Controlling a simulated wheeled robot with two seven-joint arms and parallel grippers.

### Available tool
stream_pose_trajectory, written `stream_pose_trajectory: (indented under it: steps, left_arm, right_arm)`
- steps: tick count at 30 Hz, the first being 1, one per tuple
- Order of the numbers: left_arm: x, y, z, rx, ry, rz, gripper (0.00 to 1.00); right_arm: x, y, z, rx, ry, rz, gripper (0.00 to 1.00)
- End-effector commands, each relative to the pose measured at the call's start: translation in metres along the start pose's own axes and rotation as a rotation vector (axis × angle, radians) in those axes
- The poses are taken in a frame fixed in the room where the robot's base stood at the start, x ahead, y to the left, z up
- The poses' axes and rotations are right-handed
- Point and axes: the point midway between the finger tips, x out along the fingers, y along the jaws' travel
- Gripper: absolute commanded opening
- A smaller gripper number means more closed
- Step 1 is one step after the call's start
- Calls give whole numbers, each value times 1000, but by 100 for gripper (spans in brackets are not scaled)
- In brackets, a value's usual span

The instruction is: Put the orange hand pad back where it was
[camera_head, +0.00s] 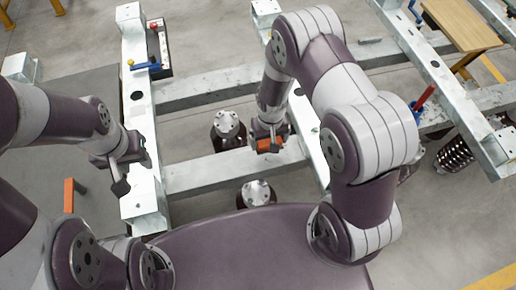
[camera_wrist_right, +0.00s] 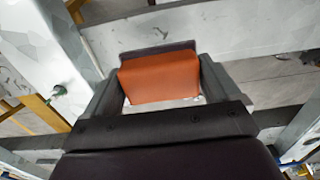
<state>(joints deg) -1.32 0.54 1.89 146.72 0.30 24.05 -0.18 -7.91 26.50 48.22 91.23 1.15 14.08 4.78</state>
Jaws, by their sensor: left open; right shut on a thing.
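The orange hand pad (camera_head: 264,145) is in my right gripper (camera_head: 268,138), above the grey crossbeam of the metal frame in the head view. In the right wrist view the pad (camera_wrist_right: 160,78) is a block with a dark strip along its far edge, between the two fingers of my right gripper (camera_wrist_right: 158,88). Its underside is hidden. My left gripper (camera_head: 122,176) is open and empty, near the left rail of the frame. I cannot tell which spot the pad came from.
The metal frame has a left rail (camera_head: 137,90), a right rail (camera_head: 420,60) and a crossbeam (camera_head: 205,175). Dark round parts with metal tops (camera_head: 228,125) stand between the rails. A coil spring (camera_head: 455,154) is at right.

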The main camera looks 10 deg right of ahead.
Motion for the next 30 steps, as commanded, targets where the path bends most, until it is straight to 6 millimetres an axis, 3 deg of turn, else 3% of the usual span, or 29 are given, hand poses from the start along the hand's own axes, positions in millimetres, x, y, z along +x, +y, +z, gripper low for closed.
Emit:
stream_pose_trajectory:
  steps: [3,6,13,24,25,26,30]
  left_arm:
    - [-4,0,-1,0,-1,0,43]
    - [-5,0,-1,0,-1,0,43]
    - [-8,0,-1,0,0,0,43]
    - [-3,0,-1,0,-1,0,43]
    - [-4,0,-1,0,-1,0,43]
    - [-5,0,-1,0,-1,0,43]
    - [-5,0,-1,0,-1,0,43]
  right_arm:
    - [13,-23,5,-5,0,0,56]
    - [21,-32,7,-1,0,0,56]
    - [58,-32,8,1,0,0,56]
    - [65,-32,7,1,1,0,56]
    - [64,-32,7,1,1,0,96]
    - [64,-32,7,1,1,0,100]
    - [64,-32,7,1,1,0,100]
